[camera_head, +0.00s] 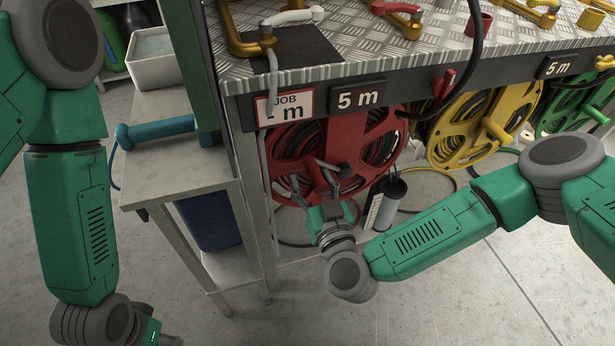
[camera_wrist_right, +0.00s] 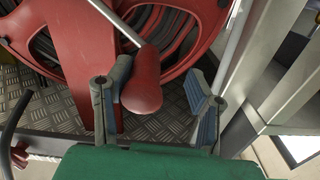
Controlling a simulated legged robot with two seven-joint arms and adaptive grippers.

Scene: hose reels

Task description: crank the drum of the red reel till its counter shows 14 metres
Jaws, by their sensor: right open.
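The red reel (camera_head: 372,140) hangs under the bench, with dark hose on its drum. The plate above it reads 5 m (camera_head: 358,96). My right gripper (camera_head: 320,174) is open in front of the reel's lower part. In the right wrist view, the red crank grip (camera_wrist_right: 142,80) on a metal rod lies between the spread fingers, nearer the left one; contact is unclear. My left gripper (camera_head: 168,340) barely shows at the bottom edge, its fingers cut off.
A yellow reel (camera_head: 448,145) and a green reel (camera_head: 560,112) stand to the right, the yellow one under a dark hanging hose. A black and white cylinder (camera_head: 390,200) stands close right of my right gripper. A side table (camera_head: 165,178) with a blue handle is left.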

